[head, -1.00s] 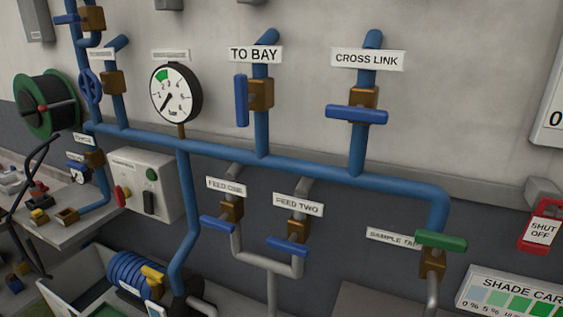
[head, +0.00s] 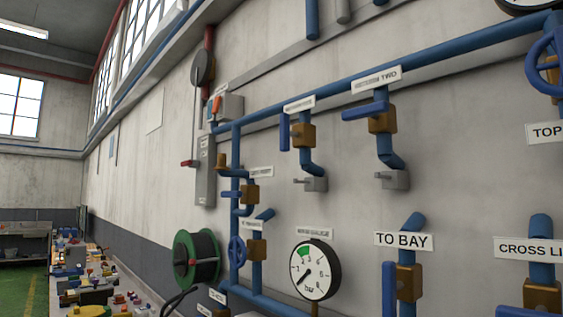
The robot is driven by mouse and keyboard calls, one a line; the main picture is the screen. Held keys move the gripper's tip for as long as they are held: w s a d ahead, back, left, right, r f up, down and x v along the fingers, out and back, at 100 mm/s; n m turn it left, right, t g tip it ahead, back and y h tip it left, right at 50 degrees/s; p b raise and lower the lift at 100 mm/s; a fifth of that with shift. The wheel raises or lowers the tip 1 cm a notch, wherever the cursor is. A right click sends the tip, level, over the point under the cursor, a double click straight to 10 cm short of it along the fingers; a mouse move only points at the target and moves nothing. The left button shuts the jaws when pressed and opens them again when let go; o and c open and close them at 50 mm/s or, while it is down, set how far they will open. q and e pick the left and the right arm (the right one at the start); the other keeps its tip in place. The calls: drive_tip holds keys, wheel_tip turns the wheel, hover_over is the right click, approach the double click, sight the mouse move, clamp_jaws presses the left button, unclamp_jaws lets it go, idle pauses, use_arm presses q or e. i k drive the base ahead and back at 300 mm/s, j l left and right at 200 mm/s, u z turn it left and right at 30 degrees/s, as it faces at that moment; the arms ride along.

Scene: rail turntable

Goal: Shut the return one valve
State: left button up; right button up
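The plate above the left of two side-by-side branch valves (head: 299,104) is too small to read for certain. The plate to its right (head: 376,79) reads as ending in TWO, so the left one is likely return one. The likely return one valve has a brass body (head: 303,135) and a blue lever (head: 284,132) standing upright, in line with its blue pipe. The valve under the TWO plate has a brass body (head: 382,120) and a blue lever (head: 365,110) lying crosswise. Neither of my grippers is in view.
Below are a gauge (head: 315,270), a TO BAY valve (head: 408,282) with its lever upright, and a CROSS LINK valve (head: 542,295). At left are a green hose reel (head: 196,259), a blue handwheel (head: 237,249) and a cluttered bench (head: 95,285).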

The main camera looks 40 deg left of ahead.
sight(285, 133)
drive_tip(key=j+u, duration=0.15)
drive_tip(key=u, duration=0.95)
drive_tip(key=i+l, duration=0.05)
